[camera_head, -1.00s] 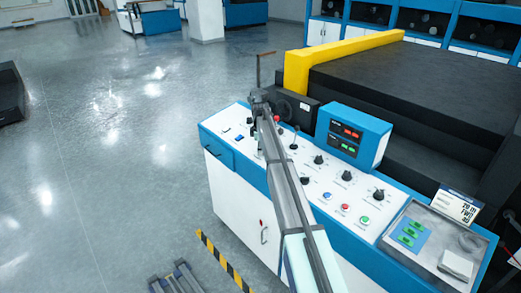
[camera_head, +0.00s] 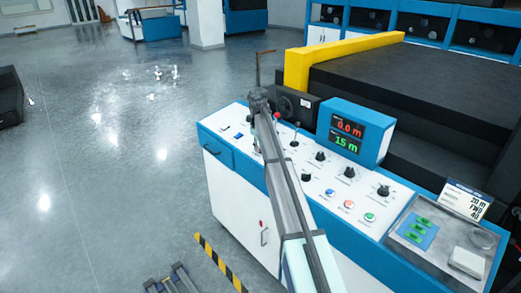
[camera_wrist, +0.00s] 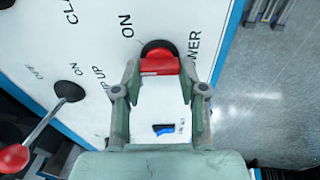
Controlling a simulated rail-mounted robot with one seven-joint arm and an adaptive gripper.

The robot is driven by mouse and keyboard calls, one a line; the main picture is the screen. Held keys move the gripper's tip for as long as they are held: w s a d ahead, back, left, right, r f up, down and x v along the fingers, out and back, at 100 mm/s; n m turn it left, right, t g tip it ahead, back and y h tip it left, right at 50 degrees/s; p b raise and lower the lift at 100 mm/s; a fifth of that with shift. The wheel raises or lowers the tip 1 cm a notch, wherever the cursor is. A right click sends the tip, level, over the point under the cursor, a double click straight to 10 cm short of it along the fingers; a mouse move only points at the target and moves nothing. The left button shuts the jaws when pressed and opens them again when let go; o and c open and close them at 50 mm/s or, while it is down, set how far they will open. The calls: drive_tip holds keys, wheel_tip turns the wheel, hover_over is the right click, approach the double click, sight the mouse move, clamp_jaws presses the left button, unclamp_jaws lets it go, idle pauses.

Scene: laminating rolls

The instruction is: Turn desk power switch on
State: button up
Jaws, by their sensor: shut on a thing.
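The desk power switch (camera_wrist: 160,64) is a red handle on a round black base, set in the white panel beside the words "ON" and "POWER" in the wrist view. My gripper (camera_wrist: 159,76) has a finger on either side of the red handle and is shut on it. The palm is below it in the wrist view. In the head view my arm reaches to the far left end of the blue and white control desk (camera_head: 222,175), and the arm hides the switch there.
A small blue rocker (camera_wrist: 163,129) sits just below the switch in the wrist view. A lever with a red ball (camera_wrist: 14,157) stands to the left. Several knobs and buttons line the desk, with a grey tray (camera_head: 455,245) at its near right. Open floor lies left.

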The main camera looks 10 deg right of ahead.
drive_tip(key=m+b, duration=0.2)
drive_tip(key=m, duration=0.2)
drive_tip(key=shift+f+m+h, duration=0.15)
drive_tip(key=shift+m+h, duration=0.15)
drive_tip(key=m+b, duration=0.1)
drive_tip(key=m, duration=0.3)
drive_tip(key=shift+d+h, duration=0.15)
drive_tip(key=shift+h, duration=0.15)
drive_tip(key=shift+m, duration=0.3)
drive_tip(key=o, duration=1.1)
drive_tip(key=shift+o, duration=0.2)
drive_tip(key=shift+r, duration=0.2)
drive_tip(key=v, duration=1.2)
